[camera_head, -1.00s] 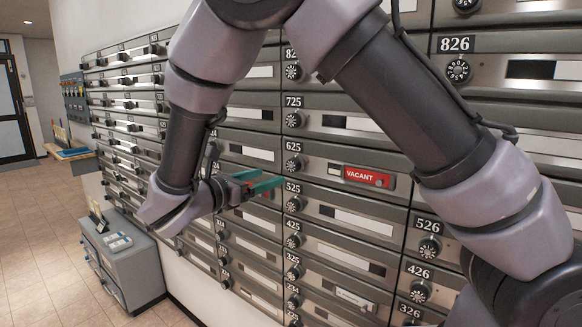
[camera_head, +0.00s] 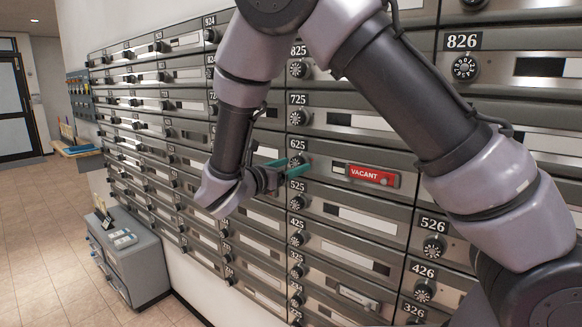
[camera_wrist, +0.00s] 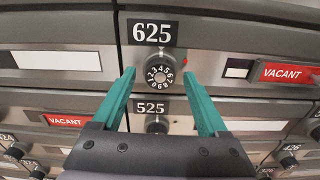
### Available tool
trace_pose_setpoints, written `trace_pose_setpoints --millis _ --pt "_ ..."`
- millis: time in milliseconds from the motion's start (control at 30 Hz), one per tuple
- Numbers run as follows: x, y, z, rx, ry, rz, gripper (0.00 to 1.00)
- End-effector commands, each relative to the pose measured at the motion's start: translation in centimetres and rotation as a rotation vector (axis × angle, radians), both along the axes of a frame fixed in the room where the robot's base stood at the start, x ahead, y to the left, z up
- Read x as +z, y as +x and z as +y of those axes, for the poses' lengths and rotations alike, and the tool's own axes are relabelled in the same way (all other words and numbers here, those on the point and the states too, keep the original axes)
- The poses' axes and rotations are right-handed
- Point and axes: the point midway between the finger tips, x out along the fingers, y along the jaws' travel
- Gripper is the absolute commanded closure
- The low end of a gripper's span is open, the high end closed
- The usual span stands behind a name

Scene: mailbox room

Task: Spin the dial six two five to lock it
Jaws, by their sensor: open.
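The 625 dial (camera_wrist: 159,72) is a round black knob with white numbers, under the 625 plate (camera_wrist: 152,33) in the wrist view. A small red light shows just right of it. The dial also shows in the head view (camera_head: 297,161), close to my gripper. My gripper (camera_wrist: 160,74) is open, its two green fingers on either side of the dial in the wrist view. I cannot tell whether the fingertips touch the dial. The 625 mailbox door (camera_head: 330,170) is shut and carries a red VACANT tag (camera_head: 371,175).
The 525 dial (camera_wrist: 157,124) lies directly below, between my fingers in the wrist view. The 725 dial (camera_head: 297,117) is above. A grey cabinet (camera_head: 135,260) stands on the floor at the left, with open floor beyond it.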

Motion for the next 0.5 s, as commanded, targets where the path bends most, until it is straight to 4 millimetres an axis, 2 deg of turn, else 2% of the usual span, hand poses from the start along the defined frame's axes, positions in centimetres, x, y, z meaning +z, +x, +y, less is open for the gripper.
trace_pose_setpoints --millis 167,200,367,500 --pt "0.00 -0.02 0.01 0.000 0.000 0.000 0.23" --pt "0.01 -0.02 0.01 0.000 0.000 0.000 0.39" --pt "0.01 -0.02 0.02 0.000 0.001 -0.001 1.00" --pt "0.00 -0.03 0.02 0.000 0.002 -0.002 1.00"
